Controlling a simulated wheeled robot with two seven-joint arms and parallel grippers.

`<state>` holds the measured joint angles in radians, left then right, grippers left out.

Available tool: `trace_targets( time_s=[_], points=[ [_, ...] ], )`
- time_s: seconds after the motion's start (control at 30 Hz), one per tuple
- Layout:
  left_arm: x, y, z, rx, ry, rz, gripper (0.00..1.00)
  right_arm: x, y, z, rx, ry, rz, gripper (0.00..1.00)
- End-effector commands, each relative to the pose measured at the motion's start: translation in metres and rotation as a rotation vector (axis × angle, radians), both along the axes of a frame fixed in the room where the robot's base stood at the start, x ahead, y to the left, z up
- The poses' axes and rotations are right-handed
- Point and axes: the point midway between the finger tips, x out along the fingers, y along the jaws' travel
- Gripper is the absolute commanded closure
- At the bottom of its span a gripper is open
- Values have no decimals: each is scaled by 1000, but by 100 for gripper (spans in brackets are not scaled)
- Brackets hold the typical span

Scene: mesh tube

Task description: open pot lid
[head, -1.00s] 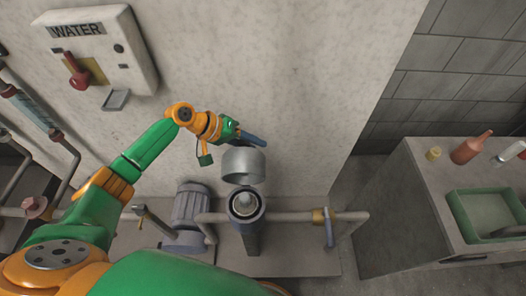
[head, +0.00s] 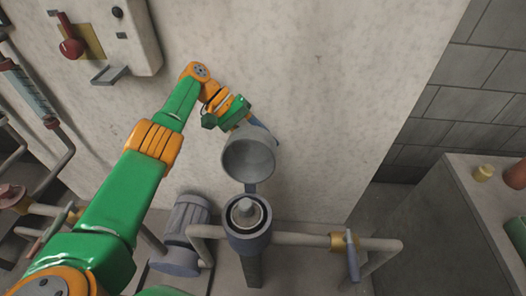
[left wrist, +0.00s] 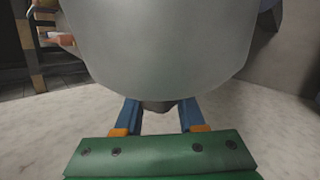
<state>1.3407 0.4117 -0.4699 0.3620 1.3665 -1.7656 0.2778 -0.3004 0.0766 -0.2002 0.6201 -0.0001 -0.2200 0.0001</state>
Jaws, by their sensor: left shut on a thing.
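The grey pot (head: 247,238) is a round cylinder on a post, with its mouth open and a pale knob-like part inside. Its grey lid (head: 249,158) stands raised behind the mouth, joined to the rim by a narrow hinge strip, hollow side facing me. My left gripper (head: 262,130) is behind the lid, shut on its far side. In the left wrist view the lid (left wrist: 160,50) fills the upper middle, and the blue fingers of my left gripper (left wrist: 157,107) close about a dark knob under it. My right gripper is not in view.
A grey motor (head: 182,228) stands left of the pot. A pipe with a brass-collared valve (head: 345,241) runs to the right. A wall box with a red lever (head: 70,48) is at upper left. A concrete counter (head: 445,235) stands at right.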

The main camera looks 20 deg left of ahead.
Motion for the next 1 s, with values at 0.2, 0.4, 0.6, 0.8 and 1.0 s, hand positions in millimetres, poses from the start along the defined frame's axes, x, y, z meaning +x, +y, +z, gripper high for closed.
trace_targets(
  time_s=[0.2, 0.4, 0.6, 0.8, 1.0],
  points=[
    [-1, -2, 3, -7, 6, -5, 100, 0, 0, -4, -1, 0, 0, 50],
    [-1, -2, 3, -8, 6, -5, 100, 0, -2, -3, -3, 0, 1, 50],
    [-1, -2, 3, -8, 7, -5, 31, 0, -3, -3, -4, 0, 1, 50],
    [-1, -1, 2, -6, 9, -5, 31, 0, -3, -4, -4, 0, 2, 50],
    [-1, -2, 17, -8, 5, -6, 31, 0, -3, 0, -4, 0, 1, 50]
  ],
)
